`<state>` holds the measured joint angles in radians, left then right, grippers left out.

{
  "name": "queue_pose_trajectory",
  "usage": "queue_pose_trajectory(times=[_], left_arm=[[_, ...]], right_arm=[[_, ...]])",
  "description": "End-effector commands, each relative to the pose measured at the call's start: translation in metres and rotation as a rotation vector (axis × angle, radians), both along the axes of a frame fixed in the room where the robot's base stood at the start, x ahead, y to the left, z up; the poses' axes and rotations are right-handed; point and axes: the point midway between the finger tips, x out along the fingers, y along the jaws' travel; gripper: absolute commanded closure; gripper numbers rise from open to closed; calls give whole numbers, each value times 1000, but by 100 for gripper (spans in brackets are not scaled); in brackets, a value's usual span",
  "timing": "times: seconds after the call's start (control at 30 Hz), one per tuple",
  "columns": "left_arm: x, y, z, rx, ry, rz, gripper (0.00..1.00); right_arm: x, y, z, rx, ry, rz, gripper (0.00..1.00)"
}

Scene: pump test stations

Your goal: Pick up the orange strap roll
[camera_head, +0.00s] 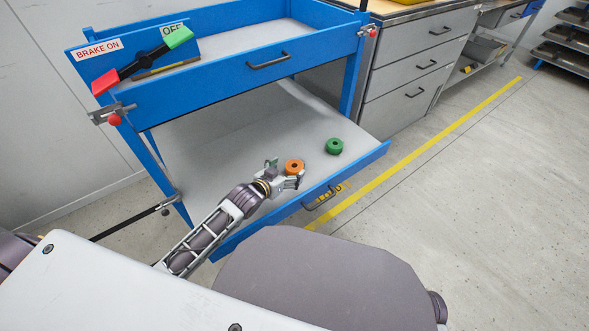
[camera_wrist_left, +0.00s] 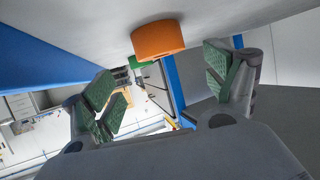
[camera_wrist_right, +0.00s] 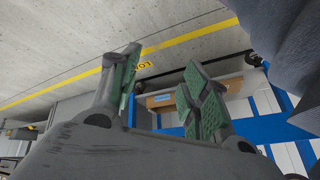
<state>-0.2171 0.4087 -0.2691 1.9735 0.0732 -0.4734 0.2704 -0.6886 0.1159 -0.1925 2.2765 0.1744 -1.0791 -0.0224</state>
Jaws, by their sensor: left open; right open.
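The orange strap roll (camera_head: 294,166) lies on the light grey lower shelf (camera_head: 225,140) of the blue cart, near its front edge. My left gripper (camera_head: 285,172) is open at the roll, with its fingers on either side of it in the head view. In the left wrist view the orange roll (camera_wrist_left: 158,40) shows ahead of and between the two open fingers (camera_wrist_left: 160,92), with a gap to each pad. My right gripper (camera_wrist_right: 158,85) is open and empty in the right wrist view, over the floor. It is not clearly seen in the head view.
A green roll (camera_head: 334,146) lies on the shelf to the right of the orange one. The blue upper drawer (camera_head: 230,70) overhangs the shelf's back. A red and green brake lever (camera_head: 143,62) is at upper left. Grey drawer cabinets (camera_head: 415,65) stand behind; floor at right is clear.

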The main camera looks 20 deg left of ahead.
Motion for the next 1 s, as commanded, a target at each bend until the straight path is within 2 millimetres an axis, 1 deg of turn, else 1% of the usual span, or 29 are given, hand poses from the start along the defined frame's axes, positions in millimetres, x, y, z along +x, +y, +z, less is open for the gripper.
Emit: queue_pose_trajectory(times=[0.17,0.33,0.37,0.4,0.5,0.7,1.0], left_arm=[[1,0,-1,0,0,0,14],[7,-1,-7,0,0,0,14],[9,-1,-8,0,0,0,14],[11,-1,-9,0,-1,0,14],[17,-2,-13,0,-1,0,14],[27,-4,-21,0,-1,0,14],[43,-8,-26,0,-1,0,14]], right_arm=[[0,0,-1,0,-2,0,54],[4,2,-6,14,-27,-5,54],[3,3,-10,18,-28,-7,54],[-1,4,-20,24,-23,-11,54],[-2,5,-31,40,-32,-19,54],[0,8,-46,66,-61,-35,54],[2,10,-56,86,-82,-43,54]])
